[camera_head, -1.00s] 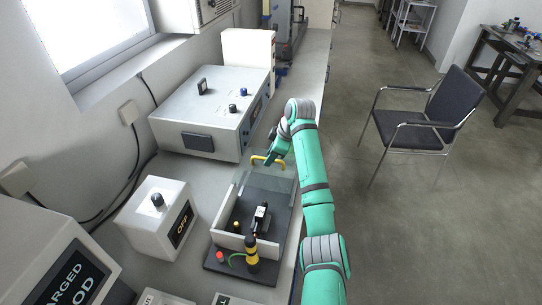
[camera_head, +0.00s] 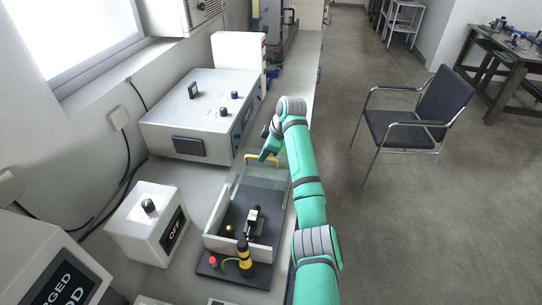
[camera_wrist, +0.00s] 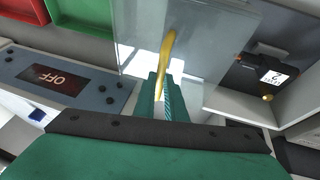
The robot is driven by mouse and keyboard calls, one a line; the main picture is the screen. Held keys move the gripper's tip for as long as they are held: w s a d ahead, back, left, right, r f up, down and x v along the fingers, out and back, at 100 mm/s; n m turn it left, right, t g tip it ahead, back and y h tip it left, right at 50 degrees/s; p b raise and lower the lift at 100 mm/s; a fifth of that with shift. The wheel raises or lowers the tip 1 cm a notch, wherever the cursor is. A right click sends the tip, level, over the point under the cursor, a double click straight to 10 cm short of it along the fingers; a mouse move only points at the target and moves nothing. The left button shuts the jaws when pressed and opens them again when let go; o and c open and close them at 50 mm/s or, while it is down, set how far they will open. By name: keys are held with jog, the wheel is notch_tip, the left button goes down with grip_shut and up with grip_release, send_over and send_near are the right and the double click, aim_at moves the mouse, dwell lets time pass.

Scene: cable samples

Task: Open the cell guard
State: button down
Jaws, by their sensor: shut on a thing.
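The cell guard (camera_head: 250,180) is a clear panel with a yellow bar handle (camera_head: 262,159). It stands raised and tilted at the far end of a light-walled open box (camera_head: 217,212); its exact angle is hard to tell. My gripper (camera_head: 266,153) is at the handle, above the box's far end. In the wrist view, my green fingers (camera_wrist: 162,88) are shut on the yellow handle (camera_wrist: 168,50), and the clear guard (camera_wrist: 205,70) spreads beyond them. Inside the box are a black part with a white label (camera_head: 253,215) and a small brass knob (camera_head: 229,230).
A large grey instrument (camera_head: 203,108) stands just beyond the box. A white unit reading OFF (camera_head: 140,222) is to the left. A yellow-black post (camera_head: 243,254) and red button (camera_head: 212,262) are at the box's near end. Open floor and a chair (camera_head: 415,115) lie right.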

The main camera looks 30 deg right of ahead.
jog(key=c, duration=1.8)
grip_release()
jog(key=shift+r, duration=0.1)
jog(key=v, duration=1)
jog(key=shift+s+r, duration=0.2)
jog(key=shift+r, duration=0.05)
